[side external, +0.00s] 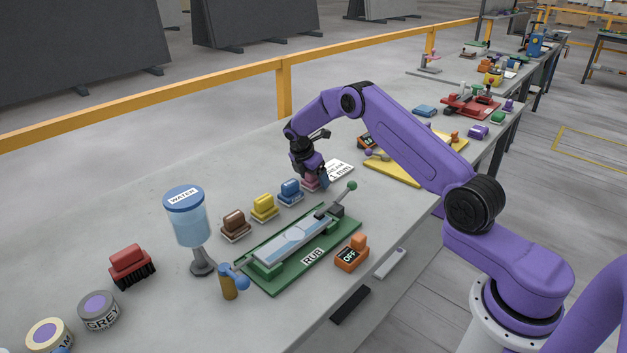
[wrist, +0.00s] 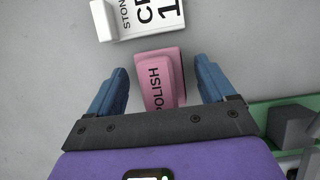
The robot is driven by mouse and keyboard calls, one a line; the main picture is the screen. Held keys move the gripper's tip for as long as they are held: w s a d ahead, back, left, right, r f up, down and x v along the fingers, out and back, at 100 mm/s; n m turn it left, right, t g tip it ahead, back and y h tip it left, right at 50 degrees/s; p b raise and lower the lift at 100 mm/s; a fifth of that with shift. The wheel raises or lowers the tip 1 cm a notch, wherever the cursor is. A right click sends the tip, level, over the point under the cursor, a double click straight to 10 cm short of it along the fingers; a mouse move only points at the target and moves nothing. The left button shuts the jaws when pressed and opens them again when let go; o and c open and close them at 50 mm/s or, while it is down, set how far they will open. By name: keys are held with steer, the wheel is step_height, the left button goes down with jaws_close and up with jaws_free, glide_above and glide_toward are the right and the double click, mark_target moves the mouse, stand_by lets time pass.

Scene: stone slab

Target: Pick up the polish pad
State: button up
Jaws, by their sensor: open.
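The polish pad is a pink block marked "POLISH". In the wrist view the polish pad (wrist: 160,78) lies between the two blue fingers of my gripper (wrist: 160,90), with a gap on each side. My gripper is open and holds nothing. In the side view my gripper (side external: 312,179) is low over the slab, at the far end of a row of pads. There the pink pad (side external: 309,184) is partly hidden by the fingers.
Blue (side external: 290,191), yellow (side external: 264,207) and brown (side external: 235,226) pads stand in the same row. A green rub station (side external: 275,272) stands close by, nearer the front edge.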

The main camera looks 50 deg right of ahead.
steer(key=c, duration=1.2)
steer(key=shift+r, duration=0.8)
steer(key=s+a+r, duration=0.3)
steer(key=s+r, duration=0.8)
steer(key=s, duration=0.2)
steer(key=shift+s+a+r, duration=0.2)
steer(key=shift+s+a, duration=0.05)
steer(key=shift+a, duration=0.1)
